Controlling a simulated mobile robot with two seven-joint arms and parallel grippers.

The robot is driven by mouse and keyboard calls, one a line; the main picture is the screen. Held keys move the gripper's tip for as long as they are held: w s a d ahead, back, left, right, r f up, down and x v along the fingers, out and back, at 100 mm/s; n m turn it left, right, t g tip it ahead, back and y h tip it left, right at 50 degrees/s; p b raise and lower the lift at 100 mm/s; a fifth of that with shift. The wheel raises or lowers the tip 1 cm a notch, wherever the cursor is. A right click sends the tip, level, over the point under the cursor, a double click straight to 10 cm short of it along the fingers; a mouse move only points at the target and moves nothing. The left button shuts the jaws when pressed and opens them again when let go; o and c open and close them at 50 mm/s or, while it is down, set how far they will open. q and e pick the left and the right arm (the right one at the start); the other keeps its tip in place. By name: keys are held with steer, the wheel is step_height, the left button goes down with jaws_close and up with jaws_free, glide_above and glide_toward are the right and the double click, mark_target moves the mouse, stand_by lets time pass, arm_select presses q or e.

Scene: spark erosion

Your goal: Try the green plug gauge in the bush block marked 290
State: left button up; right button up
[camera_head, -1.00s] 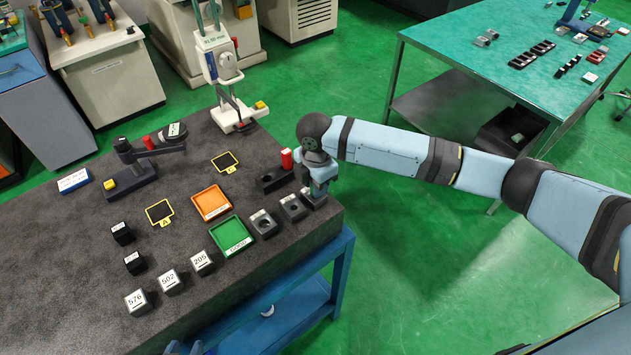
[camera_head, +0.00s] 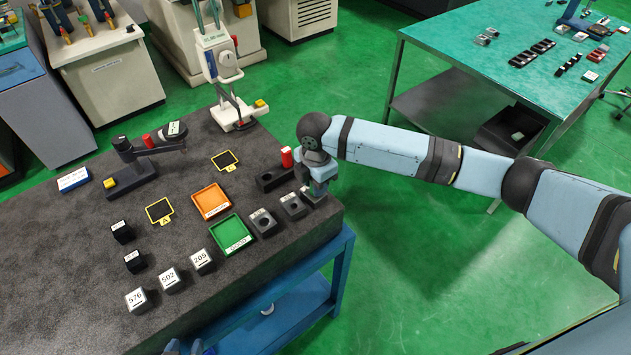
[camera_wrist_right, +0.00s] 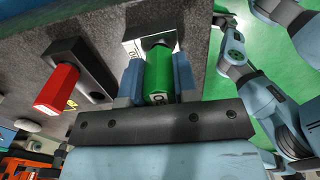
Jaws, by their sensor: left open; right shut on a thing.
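The green plug gauge (camera_wrist_right: 158,75) is clamped between the two fingers of my right gripper (camera_wrist_right: 157,82) in the right wrist view. Its far end is at a block with a white label (camera_wrist_right: 134,48); I cannot tell whether it is in the bore. In the head view my right gripper (camera_head: 316,191) is low at the table's right corner and hides the gauge. Grey bush blocks (camera_head: 263,222) and (camera_head: 293,206) stand to its left, their marks too small to read. My left gripper (camera_head: 185,349) is open, partly visible at the bottom edge.
A red gauge (camera_head: 287,158) stands in a dark holder (camera_head: 268,183) close to my right gripper. An orange tray (camera_head: 211,213) and a green tray (camera_head: 217,231) lie further left. Marked blocks (camera_head: 168,281) stand at the front. The table's right edge is close by.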

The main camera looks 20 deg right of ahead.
steer(key=shift+r, duration=0.15)
steer(key=shift+r+p, duration=2.35)
steer(key=shift+p, duration=0.1)
